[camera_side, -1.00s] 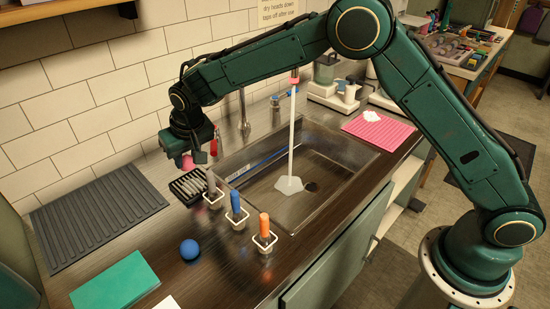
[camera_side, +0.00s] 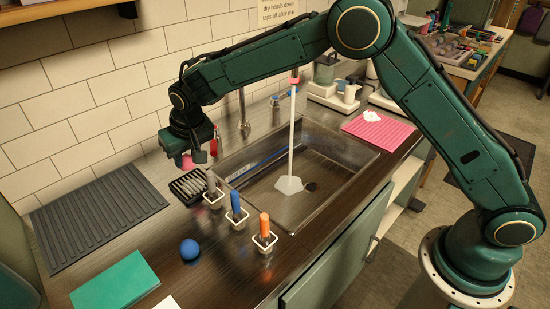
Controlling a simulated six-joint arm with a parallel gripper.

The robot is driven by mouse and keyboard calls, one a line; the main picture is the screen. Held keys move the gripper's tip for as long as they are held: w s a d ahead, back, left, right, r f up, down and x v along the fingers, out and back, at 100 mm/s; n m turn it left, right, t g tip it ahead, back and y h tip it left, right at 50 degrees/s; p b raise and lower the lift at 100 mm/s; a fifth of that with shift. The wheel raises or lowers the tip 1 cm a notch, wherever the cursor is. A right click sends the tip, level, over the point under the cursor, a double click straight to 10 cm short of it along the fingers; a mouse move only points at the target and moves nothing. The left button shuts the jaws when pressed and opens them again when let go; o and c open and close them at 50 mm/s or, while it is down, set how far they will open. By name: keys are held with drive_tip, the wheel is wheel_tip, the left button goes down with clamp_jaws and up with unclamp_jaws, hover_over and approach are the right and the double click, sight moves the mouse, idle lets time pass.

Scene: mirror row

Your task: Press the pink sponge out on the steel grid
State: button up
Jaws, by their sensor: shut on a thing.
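My gripper (camera_side: 196,157) hangs at the end of my arm, left of the sink, near the wall. It is shut on the pink sponge (camera_side: 187,162), which shows as a small pink patch at the jaws. Below it, on the counter, lies a small dark tray with light bars, which looks like the steel grid (camera_side: 187,186). The sponge appears just above the grid's far side. I cannot tell whether they touch. My gripper hides part of the sponge.
The sink (camera_side: 335,197) lies to the right, with a white stream (camera_side: 291,135) falling into it.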

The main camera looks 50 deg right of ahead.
sight(192, 169)
drive_tip(key=shift+f, duration=2.4)
drive_tip(key=shift+f, duration=0.65)
drive_tip(key=shift+r, duration=0.1)
idle(0.4)
drive_tip(key=shift+r, duration=3.5)
drive_tip(key=shift+d, duration=0.1)
drive_tip(key=shift+s+d+r, duration=0.1)
drive_tip(key=shift+d+r, duration=0.15)
drive_tip(key=shift+d, duration=0.25)
drive_tip(key=s+d+r+m, duration=0.1)
drive_tip(key=s+d, duration=0.4)
drive_tip(key=d, duration=0.5)
drive_tip(key=s+d+r+m, duration=0.1)
drive_tip(key=s+d+r, duration=0.3)
drive_tip(key=d, duration=0.6)
drive_tip(key=shift+s+d+m+h, duration=0.2)
drive_tip(key=shift+s+m+h, duration=0.15)
drive_tip(key=shift+s, duration=0.9)
